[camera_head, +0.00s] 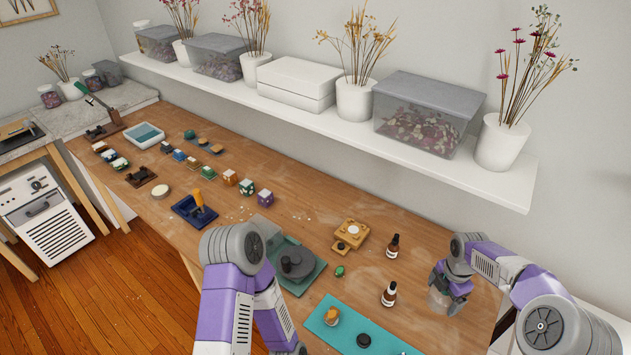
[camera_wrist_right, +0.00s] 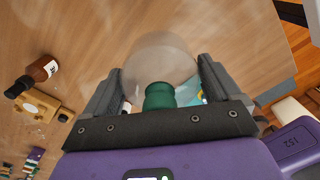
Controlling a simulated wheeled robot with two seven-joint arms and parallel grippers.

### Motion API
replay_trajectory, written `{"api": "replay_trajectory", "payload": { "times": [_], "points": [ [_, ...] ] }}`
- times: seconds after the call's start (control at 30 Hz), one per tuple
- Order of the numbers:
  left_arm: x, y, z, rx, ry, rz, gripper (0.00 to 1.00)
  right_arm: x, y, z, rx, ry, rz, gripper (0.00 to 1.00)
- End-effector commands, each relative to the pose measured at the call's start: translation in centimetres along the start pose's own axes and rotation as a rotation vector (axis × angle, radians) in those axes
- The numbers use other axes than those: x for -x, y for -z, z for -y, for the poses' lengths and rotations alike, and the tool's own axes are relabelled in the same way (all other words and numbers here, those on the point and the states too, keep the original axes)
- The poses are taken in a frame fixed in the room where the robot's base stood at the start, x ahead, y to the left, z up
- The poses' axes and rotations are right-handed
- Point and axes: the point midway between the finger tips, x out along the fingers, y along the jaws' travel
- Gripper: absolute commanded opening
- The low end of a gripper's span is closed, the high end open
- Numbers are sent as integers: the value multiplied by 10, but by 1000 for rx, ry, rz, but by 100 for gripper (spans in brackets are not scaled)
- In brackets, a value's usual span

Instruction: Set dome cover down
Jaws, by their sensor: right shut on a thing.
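The dome cover is a clear, pale dome with a dark green knob. It shows in the right wrist view (camera_wrist_right: 160,58) between the fingers, the knob nearest the camera, and faintly in the head view (camera_head: 438,301) under the gripper. My right gripper (camera_head: 450,287) is shut on the dome cover and points down at the right end of the wooden table. I cannot tell whether the dome's rim touches the table. My left arm comes in at the bottom middle of the head view, and its gripper is out of frame.
Two brown dropper bottles (camera_head: 389,294) (camera_head: 393,246) stand left of the right gripper. A teal mat (camera_head: 387,341) with small items lies in front. A dark round piece on a green base (camera_head: 298,264) is near my left arm. A wall shelf (camera_head: 330,130) with pots and boxes runs behind.

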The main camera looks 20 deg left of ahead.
Motion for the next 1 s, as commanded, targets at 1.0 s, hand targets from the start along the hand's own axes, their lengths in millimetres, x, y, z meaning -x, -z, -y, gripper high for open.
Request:
{"api": "replay_trajectory", "payload": {
  "times": [1.0],
  "points": [
    [-6,0,2,0,0,0,43,-97,-1,-1,46,2,-3,54]
  ]
}}
